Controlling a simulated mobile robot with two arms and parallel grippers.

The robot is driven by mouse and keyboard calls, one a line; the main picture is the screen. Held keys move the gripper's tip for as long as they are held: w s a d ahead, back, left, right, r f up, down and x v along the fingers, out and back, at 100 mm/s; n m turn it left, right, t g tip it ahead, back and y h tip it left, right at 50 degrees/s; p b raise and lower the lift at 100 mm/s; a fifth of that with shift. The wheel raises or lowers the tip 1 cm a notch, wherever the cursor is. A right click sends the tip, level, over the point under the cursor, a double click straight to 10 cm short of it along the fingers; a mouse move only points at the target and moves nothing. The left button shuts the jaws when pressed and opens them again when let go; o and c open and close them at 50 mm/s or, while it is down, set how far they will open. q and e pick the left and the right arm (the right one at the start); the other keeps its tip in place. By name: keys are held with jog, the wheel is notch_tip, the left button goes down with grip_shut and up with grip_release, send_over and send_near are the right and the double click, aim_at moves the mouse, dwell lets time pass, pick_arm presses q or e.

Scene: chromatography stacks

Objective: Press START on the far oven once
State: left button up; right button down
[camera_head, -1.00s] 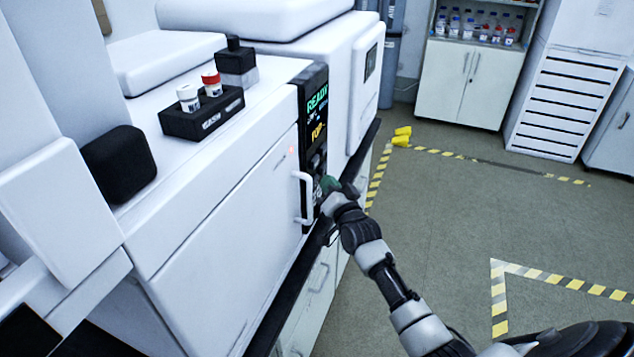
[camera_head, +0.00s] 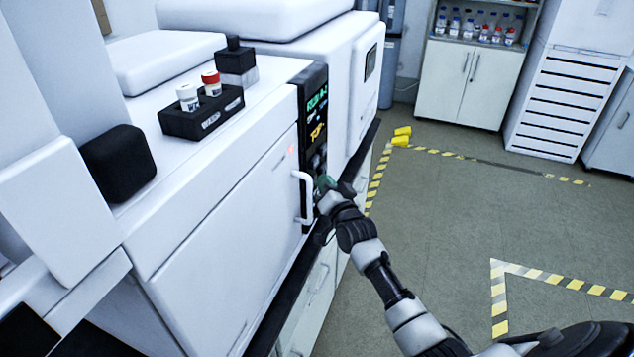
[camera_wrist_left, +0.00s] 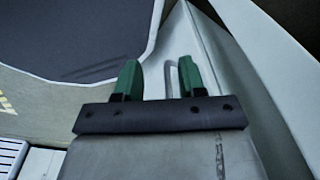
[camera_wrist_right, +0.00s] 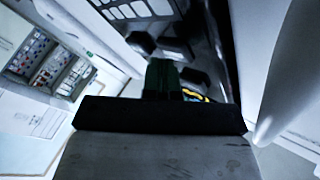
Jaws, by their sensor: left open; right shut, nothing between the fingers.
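The oven is a white unit (camera_head: 225,235) with a white handle (camera_head: 305,195) and a black control panel (camera_head: 314,100) at its right end. The panel's display (camera_head: 317,103) shows green text that looks like "RUN", with yellow text below it. My right gripper (camera_head: 324,185) is shut and empty, with its tips at the lower part of the panel, beside the handle. The right wrist view shows its green fingers (camera_wrist_right: 165,76) close to the dark panel and its dark buttons. They hide the spot at the tips. My left gripper (camera_wrist_left: 157,78) is open and empty, seen only in its wrist view.
A black rack (camera_head: 203,118) with white-capped and red-capped vials stands on top of the unit, near a black box (camera_head: 118,163). A bottle cabinet (camera_head: 468,82) stands at the back. The floor at right is clear, marked with striped tape (camera_head: 550,278).

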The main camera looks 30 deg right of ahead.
jog(key=shift+s+d+p, duration=0.3)
jog(key=shift+s+d, duration=0.25)
jog(key=shift+s, duration=0.1)
jog(key=s+d+p, duration=0.1)
jog(key=s+d, duration=0.2)
jog(key=shift+s+d, duration=0.15)
jog(key=shift+s, duration=0.25)
dwell(0.3)
dwell(0.6)
